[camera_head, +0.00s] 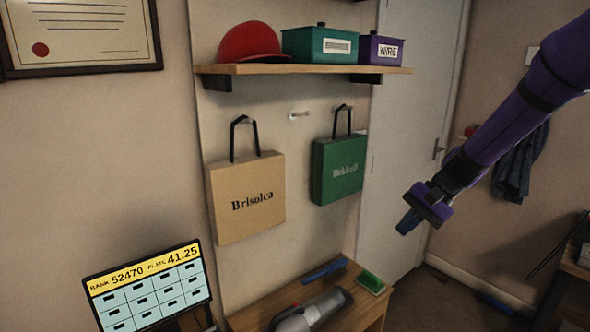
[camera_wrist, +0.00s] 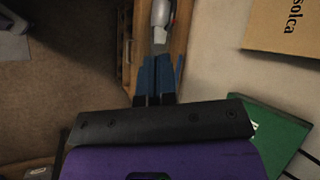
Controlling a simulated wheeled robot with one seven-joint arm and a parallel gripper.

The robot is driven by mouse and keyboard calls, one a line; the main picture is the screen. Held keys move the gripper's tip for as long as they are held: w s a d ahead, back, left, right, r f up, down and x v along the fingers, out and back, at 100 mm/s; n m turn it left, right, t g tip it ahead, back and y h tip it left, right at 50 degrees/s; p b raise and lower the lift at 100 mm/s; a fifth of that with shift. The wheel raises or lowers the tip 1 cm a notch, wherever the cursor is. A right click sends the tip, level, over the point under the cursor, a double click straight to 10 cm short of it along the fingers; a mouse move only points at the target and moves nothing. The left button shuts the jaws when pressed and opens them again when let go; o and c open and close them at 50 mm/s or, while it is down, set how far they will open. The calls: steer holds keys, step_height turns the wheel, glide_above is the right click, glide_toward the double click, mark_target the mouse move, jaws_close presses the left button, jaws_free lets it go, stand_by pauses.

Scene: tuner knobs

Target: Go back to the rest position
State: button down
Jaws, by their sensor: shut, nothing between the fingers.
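My gripper (camera_head: 408,223) hangs at the end of my purple arm, right of the middle in the head view. It points down and to the left, in front of the white door and apart from the bags and the bench. In the wrist view the blue fingertips of my gripper (camera_wrist: 155,68) are together with nothing between them. The wooden bench (camera_head: 262,316) lies lower left of my gripper, and part of it shows beyond the fingertips in the wrist view (camera_wrist: 180,30).
A tan bag (camera_head: 232,220) and a green bag (camera_head: 338,168) hang on the wall. A shelf (camera_head: 300,69) above holds a red helmet (camera_head: 250,43), a teal box (camera_head: 320,45) and a purple box (camera_head: 380,50). A vacuum-like tool (camera_head: 312,310) lies on the bench. A panel (camera_head: 150,290) stands lower left.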

steer(key=s+d+r+n+t+h, duration=0.1)
steer(key=s+d+r+t+h, duration=0.1)
steer(key=s+r, duration=0.3)
steer(key=s+d+r+n+t+h, duration=0.2)
steer(key=s+r, duration=0.3)
steer(key=s, duration=0.8)
steer(key=s+d+r+n+t+h, duration=0.2)
steer(key=s+r+h, duration=0.2)
steer(key=s, duration=0.5)
steer(key=shift+s+r, duration=0.3)
steer(key=shift+r, duration=0.25)
